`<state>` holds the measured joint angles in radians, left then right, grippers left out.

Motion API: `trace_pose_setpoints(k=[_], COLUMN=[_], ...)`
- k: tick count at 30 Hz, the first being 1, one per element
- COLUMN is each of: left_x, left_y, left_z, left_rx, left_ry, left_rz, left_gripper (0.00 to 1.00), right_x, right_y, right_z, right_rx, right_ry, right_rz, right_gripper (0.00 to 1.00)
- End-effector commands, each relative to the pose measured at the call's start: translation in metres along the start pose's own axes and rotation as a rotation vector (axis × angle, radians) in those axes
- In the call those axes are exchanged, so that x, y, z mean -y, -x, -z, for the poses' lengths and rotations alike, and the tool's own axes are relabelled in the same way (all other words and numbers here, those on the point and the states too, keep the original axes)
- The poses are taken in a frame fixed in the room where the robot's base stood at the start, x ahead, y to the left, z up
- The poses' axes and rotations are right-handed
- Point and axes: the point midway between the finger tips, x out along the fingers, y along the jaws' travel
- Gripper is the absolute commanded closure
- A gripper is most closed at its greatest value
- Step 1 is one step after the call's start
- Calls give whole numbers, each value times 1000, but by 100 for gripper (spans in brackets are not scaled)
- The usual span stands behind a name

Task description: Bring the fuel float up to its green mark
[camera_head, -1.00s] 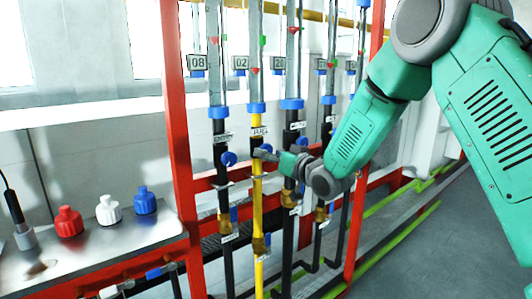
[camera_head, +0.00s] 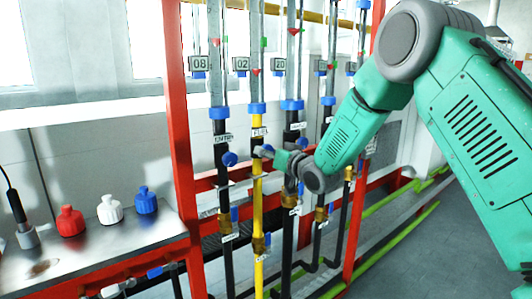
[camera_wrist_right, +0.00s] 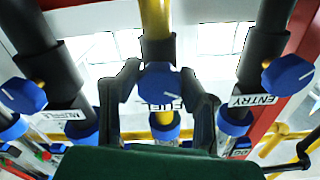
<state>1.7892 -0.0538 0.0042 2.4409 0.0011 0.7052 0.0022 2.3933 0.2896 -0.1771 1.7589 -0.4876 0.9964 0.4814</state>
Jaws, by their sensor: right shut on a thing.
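The fuel line is the yellow pipe (camera_head: 257,195) with a FUEL label, under a clear flow tube (camera_head: 256,60). Its red float (camera_head: 255,72) sits low in the tube, below a green mark (camera_head: 263,43). My right gripper (camera_head: 264,151) is at the fuel pipe, just below the label. In the right wrist view its fingers (camera_wrist_right: 162,92) are shut on the blue fuel knob (camera_wrist_right: 160,82), one on either side. The knob is hidden by the gripper in the head view. My left gripper is not in view.
Other tubes with blue knobs stand close on both sides: the ENTRY knob (camera_wrist_right: 287,74) and another labelled one (camera_wrist_right: 22,95) in the wrist view. A red frame post (camera_head: 180,130) rises at the left. A bench (camera_head: 110,250) holds red, white and blue bottles.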

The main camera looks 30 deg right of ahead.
Motion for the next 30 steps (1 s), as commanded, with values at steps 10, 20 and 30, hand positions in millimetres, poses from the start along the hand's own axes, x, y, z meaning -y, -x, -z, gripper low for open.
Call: trace_pose_setpoints(k=[10,20,30], left_x=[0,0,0], left_y=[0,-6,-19], left_z=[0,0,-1], left_rx=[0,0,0], left_ry=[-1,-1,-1], left_rz=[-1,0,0], left_gripper=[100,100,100], right_x=[3,2,0], right_y=[-3,-3,-2], right_z=[3,3,3], right_rx=[-7,-9,-11], right_ry=[9,135,435], right_rz=[3,5,2], right_gripper=[96,96,96])
